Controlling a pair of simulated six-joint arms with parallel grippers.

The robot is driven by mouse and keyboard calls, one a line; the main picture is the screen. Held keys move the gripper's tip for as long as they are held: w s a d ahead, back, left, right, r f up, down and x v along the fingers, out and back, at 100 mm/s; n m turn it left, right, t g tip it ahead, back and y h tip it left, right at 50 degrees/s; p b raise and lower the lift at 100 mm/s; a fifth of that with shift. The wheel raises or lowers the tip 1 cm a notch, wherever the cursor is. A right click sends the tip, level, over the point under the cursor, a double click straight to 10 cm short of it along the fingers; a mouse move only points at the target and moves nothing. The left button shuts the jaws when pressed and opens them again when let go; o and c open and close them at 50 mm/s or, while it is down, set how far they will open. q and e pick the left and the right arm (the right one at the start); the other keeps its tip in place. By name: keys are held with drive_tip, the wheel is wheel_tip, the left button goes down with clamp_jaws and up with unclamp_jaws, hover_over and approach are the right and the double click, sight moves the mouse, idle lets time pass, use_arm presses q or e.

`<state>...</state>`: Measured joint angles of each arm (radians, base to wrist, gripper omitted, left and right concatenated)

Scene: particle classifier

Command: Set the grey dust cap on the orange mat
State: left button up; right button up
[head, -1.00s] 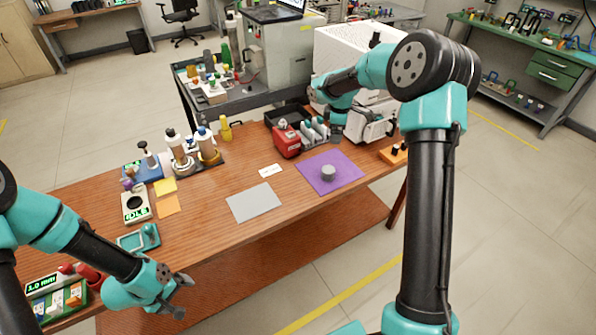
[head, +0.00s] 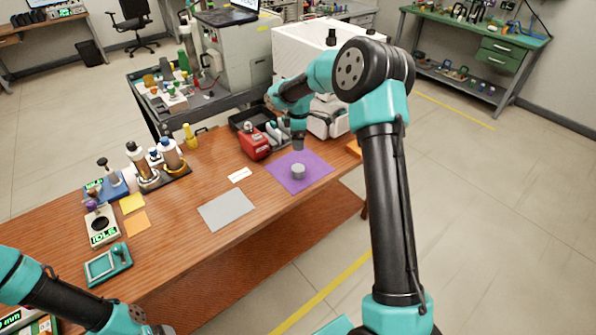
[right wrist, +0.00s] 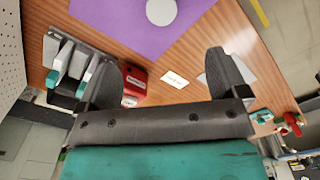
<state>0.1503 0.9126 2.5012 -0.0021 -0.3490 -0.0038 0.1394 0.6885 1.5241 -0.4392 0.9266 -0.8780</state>
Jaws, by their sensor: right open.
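The grey dust cap (head: 298,171) is a short round cylinder standing on the purple mat (head: 318,165) in the head view. It also shows as a pale disc at the top of the right wrist view (right wrist: 161,11). My right gripper (head: 298,146) is above and just behind the cap, apart from it. In the right wrist view its two fingers (right wrist: 168,78) are spread with nothing between them. A small flat orange square (head: 137,222) lies at the left of the table. My left gripper (head: 152,329) is mostly cut off at the bottom edge of the head view.
A grey mat (head: 227,209) and white label (head: 240,175) lie mid-table. A yellow square (head: 132,203), bottles (head: 168,153), a device reading IDLE (head: 102,226) and a teal-framed device (head: 108,264) are at left.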

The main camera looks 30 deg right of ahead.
hover_over(298, 167)
wheel_tip(298, 167, down, 10)
drive_tip(key=shift+s+d+r, duration=0.1)
drive_tip(key=shift+f, duration=0.4)
drive_tip(key=shift+f, duration=0.1)
drive_tip(key=shift+f, duration=2.5)
drive_tip(key=shift+a, duration=0.2)
drive_tip(key=shift+c, duration=0.4)
drive_tip(key=c, duration=0.9)
drive_tip(key=shift+o, duration=0.2)
